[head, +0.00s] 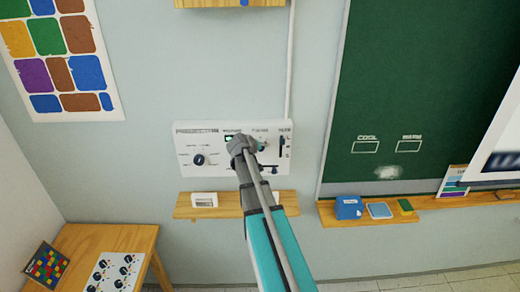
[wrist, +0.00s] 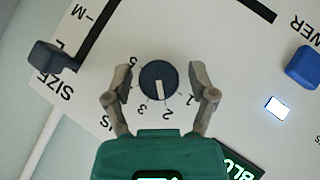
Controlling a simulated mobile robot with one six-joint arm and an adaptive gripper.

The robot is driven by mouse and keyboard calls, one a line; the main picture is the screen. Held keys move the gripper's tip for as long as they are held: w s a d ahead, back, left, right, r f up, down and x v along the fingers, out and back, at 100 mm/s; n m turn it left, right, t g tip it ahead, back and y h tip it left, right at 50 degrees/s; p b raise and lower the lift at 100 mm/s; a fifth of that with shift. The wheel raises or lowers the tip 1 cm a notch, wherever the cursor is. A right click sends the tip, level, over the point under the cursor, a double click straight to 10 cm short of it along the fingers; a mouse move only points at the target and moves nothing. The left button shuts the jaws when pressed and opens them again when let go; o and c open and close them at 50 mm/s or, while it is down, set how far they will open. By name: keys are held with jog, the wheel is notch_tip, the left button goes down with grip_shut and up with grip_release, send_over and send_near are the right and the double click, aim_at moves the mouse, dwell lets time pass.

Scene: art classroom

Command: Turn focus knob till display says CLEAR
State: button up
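A white control panel (head: 222,170) is mounted on the wall. In the wrist view, a round dark knob (wrist: 158,78) with a white pointer sits on it, ringed by printed numbers. The pointer is between 2 and 3. My gripper (wrist: 158,72) is open, one finger on each side of the knob, with small gaps showing. In the head view my gripper (head: 246,146) covers this knob. A display (wrist: 243,166) shows green letters starting "BLU"; the rest is cut off. The display also shows as a small green patch in the head view (head: 229,138).
A slider handle (wrist: 47,56) by "SIZE", a blue POWER switch (wrist: 304,67) and a lit white lamp (wrist: 277,107) are near the knob. A wooden shelf (head: 230,208) runs below; a green chalkboard (head: 430,80) is right.

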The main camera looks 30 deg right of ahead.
jog(key=shift+f+h+b, duration=0.1)
jog(key=shift+h+b, duration=0.2)
jog(key=shift+b, duration=0.05)
dwell(0.3)
jog(key=n+h+b, duration=0.1)
jog(key=b, duration=0.1)
jog(key=shift+f+n+g+h+b, duration=0.15)
jog(key=shift+n+g+h+b, duration=0.15)
jog(key=shift+g+h+b, duration=0.1)
jog(key=n+h+b, duration=0.3)
jog(key=h+b, duration=0.1)
jog(key=b, duration=0.1)
jog(key=shift+a+r+b, duration=0.2)
jog(key=shift+a+b, duration=0.05)
jog(key=shift+b, duration=0.05)
jog(key=p+v, duration=0.2)
jog(key=v, duration=1.1)
jog(key=s+a+f+y+b, duration=0.2)
jog(key=s+f+b, duration=0.1)
jog(key=f, duration=0.3)
jog(key=s+a+f+m+g+y+b, duration=0.1)
jog(key=s+a+f+y+b, duration=0.2)
jog(key=f, duration=0.4)
jog(key=s+a+f+g+y+b, duration=0.1)
jog(key=s+a+f+y+b, duration=0.1)
jog(key=f, duration=0.5)
jog(key=shift+s+a+f+y+b, duration=0.25)
jog(key=shift+s+a+b, duration=0.25)
jog(key=shift+b, duration=0.3)
